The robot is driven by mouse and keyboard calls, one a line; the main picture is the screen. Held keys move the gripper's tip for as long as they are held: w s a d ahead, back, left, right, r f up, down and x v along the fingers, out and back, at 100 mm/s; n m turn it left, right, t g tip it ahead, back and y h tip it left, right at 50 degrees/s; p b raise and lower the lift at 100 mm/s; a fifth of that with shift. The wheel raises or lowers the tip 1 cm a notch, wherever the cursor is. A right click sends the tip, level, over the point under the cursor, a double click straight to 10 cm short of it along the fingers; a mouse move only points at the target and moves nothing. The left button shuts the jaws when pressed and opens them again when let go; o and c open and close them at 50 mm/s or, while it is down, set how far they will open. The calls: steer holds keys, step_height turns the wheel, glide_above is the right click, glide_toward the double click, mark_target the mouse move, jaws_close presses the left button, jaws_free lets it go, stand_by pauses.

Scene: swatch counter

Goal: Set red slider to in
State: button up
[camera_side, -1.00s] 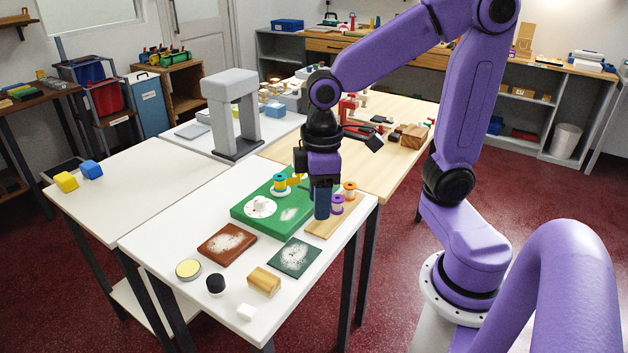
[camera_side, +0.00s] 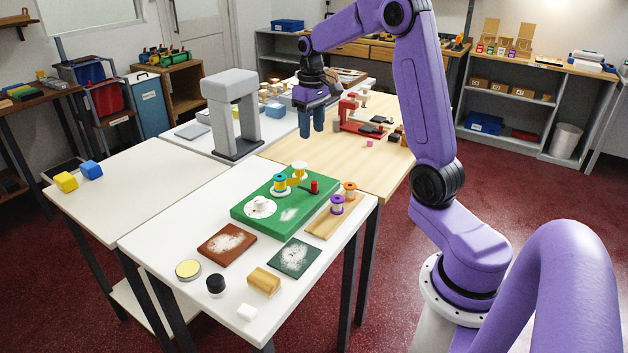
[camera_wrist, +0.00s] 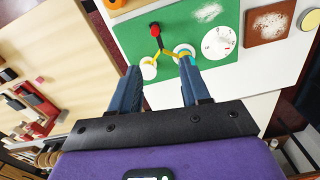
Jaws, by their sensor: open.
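A small red upright knob (camera_side: 314,187) stands near the right side of the green board (camera_side: 262,224) on the front white table. In the wrist view, the red knob (camera_wrist: 156,30) has a dark stem or slot beside it, and its setting cannot be read. My gripper (camera_side: 312,130) is open and empty, well behind and above the board, over the far tables. In the wrist view, its two blue fingers (camera_wrist: 159,67) are spread apart, with the board beyond them. Nothing is between the fingertips.
The board also holds a white dial (camera_side: 259,207), a teal spool (camera_side: 280,183), a white spool (camera_side: 299,170) and a yellow strand. Orange and purple spools (camera_side: 337,205) stand on a wooden strip at right. A grey arch (camera_side: 229,90) and a red device (camera_side: 352,122) stand behind.

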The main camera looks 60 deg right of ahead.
mark_target(314, 182)
steer(key=f, duration=1.1)
steer(key=d+f, duration=0.1)
steer(key=f, duration=0.5)
steer(key=shift+f, duration=0.25)
jaws_close()
